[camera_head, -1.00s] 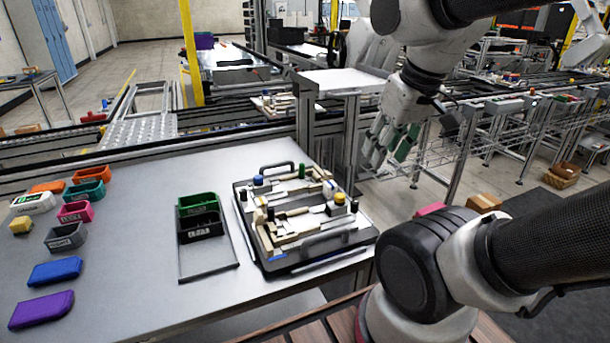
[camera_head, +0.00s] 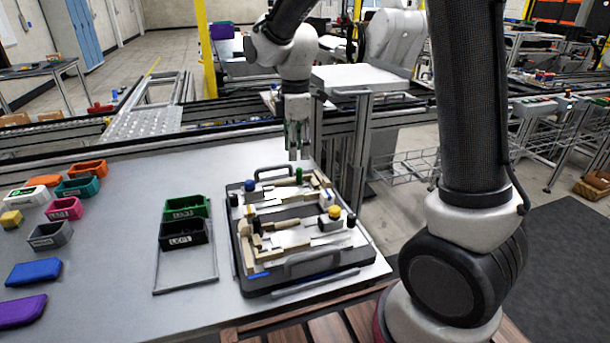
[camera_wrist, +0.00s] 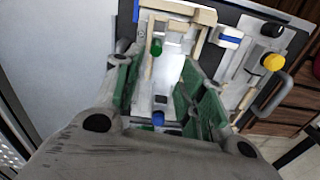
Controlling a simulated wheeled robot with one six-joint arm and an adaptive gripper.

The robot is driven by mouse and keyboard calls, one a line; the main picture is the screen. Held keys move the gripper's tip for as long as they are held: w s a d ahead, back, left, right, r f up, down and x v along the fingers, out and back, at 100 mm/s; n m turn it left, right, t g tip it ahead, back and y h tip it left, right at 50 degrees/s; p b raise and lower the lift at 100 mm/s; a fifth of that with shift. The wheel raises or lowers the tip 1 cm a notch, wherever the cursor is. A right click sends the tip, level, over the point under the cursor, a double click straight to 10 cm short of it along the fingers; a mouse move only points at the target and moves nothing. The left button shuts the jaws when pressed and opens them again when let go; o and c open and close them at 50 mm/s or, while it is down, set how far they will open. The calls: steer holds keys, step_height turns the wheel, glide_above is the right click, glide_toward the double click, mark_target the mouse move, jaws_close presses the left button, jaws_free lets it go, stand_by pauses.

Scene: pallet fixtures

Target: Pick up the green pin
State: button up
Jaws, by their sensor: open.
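The green pin (camera_head: 299,174) stands upright near the back right of the pallet fixture (camera_head: 262,286) on the table. In the wrist view the green pin (camera_wrist: 156,46) shows between and a little beyond my open fingers. My gripper (camera_head: 298,156) is open and empty, pointing down above the back edge of the fixture. In the wrist view my gripper (camera_wrist: 158,68) has its green-padded fingers apart on both sides. The pin is not held, and I cannot tell the exact height of the fingers above it.
A blue pin (camera_head: 250,186), a yellow-topped pin (camera_head: 335,212) and black pins stand on the same fixture. The fixture has raised handles (camera_head: 272,171) at back and front. A green bin (camera_head: 185,206) and a black bin (camera_head: 183,232) stand left of it. Coloured bins line the table's left.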

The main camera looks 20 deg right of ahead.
mark_target(299, 169)
steer(key=shift+n, duration=0.6)
steer(key=f, duration=0.7)
steer(key=shift+w+d+f, duration=0.35)
steer(key=shift+d+f, duration=0.05)
jaws_close()
